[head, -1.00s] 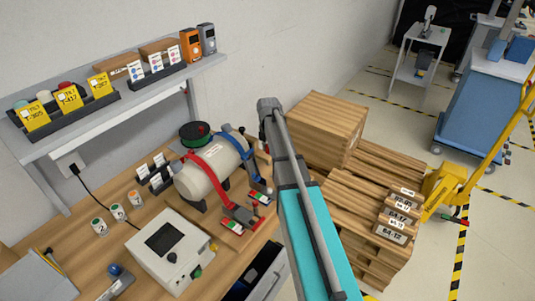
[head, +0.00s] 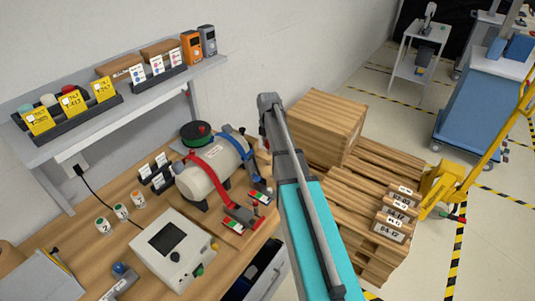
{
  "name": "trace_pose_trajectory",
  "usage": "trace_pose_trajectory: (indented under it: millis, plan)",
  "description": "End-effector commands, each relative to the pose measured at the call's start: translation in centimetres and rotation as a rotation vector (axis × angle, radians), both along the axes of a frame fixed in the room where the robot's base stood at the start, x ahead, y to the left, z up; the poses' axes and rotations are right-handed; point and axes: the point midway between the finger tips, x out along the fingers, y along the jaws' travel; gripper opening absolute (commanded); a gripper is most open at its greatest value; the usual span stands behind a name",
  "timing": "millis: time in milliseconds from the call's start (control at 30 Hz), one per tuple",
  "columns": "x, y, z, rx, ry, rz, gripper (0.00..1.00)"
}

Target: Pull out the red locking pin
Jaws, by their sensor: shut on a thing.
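I cannot make out a red locking pin in the head view. A pale cylinder (head: 209,172) lies on the wooden bench with a red strap (head: 207,177) and a blue strap (head: 236,145) around it. The red strap ends at a buckle (head: 243,213) beside a small red and green plate (head: 233,226). A similar plate (head: 261,197) is by the blue strap's end. My arm rises across the middle of the view, right of the cylinder. My gripper is not visible, nor is what it holds.
A white box with a dark screen (head: 172,248) and small labelled pots (head: 121,211) stand on the bench (head: 75,240). A shelf (head: 150,97) with yellow tags is above. Right of my arm are a wooden crate (head: 326,125), a pallet stack and a yellow pallet truck (head: 440,187).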

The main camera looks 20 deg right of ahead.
Motion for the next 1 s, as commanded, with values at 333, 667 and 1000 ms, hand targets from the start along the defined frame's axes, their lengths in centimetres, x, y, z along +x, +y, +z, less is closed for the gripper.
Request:
trace_pose_trajectory:
  millis: [333,667,1000]
  plan:
    - [0.0,0.0,1.1,0.0,0.0,0.0,0.0]
    - [0.0,0.0,1.7,0.0,0.0,0.001,0.0]
    - [0.0,0.1,1.7,0.0,0.0,0.001,0.0]
